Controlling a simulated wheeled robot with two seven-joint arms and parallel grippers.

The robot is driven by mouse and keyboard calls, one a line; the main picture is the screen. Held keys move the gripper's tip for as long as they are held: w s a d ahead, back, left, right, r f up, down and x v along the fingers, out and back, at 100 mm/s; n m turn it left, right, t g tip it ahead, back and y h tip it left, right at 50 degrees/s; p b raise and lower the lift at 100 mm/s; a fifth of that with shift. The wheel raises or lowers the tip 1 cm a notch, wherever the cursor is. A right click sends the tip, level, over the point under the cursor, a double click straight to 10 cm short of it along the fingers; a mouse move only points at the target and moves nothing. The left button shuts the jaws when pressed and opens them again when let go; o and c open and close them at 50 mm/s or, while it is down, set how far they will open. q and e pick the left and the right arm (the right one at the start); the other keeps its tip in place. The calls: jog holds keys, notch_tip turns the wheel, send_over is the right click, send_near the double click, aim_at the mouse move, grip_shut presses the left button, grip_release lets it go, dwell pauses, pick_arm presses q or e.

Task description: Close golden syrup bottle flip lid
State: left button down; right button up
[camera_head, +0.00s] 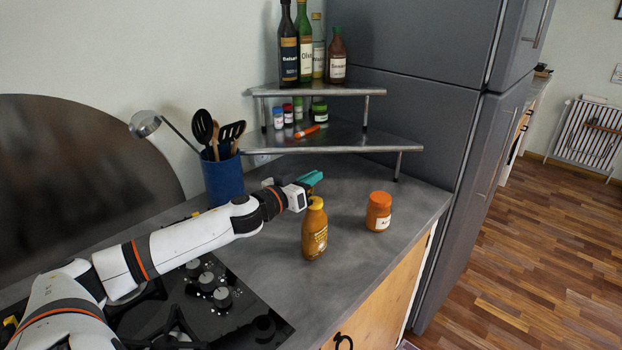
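The golden syrup bottle (315,238) stands upright on the grey counter (345,262). It has an amber-brown body with a label and a yellow top (316,202). The top is too small to tell how its flip lid stands. My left gripper (312,179), with teal fingers, is just behind and above the bottle's top in the picture. I cannot tell if it touches the lid. Its fingers overlap from this angle, so their opening is unclear. Nothing is seen held in it. My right gripper is not in view.
An orange-lidded jar (378,212) stands right of the bottle. A blue utensil pot (222,179) is behind my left arm. A two-tier corner shelf (345,138) holds bottles and small jars. A black hob (215,310) lies at front left. A grey fridge (425,100) bounds the right.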

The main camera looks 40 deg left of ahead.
pick_arm(q)
jog(key=shift+d+r+m, duration=0.1)
jog(key=shift+m, duration=0.2)
jog(key=shift+d+m+p, duration=0.3)
jog(key=shift+m+p, duration=0.4)
jog(key=shift+m, duration=0.2)
jog(key=shift+s+d+m+p, duration=0.1)
jog(key=shift+d+m+p, duration=0.25)
jog(key=shift+m, duration=0.75)
jog(key=shift+d+m+p, duration=0.25)
jog(key=shift+d+m, duration=0.15)
jog(key=shift+m, duration=0.7)
jog(key=c, duration=1.6)
grip_release()
jog(key=shift+o, duration=0.2)
jog(key=shift+s+f, duration=0.1)
jog(key=shift+f, duration=0.1)
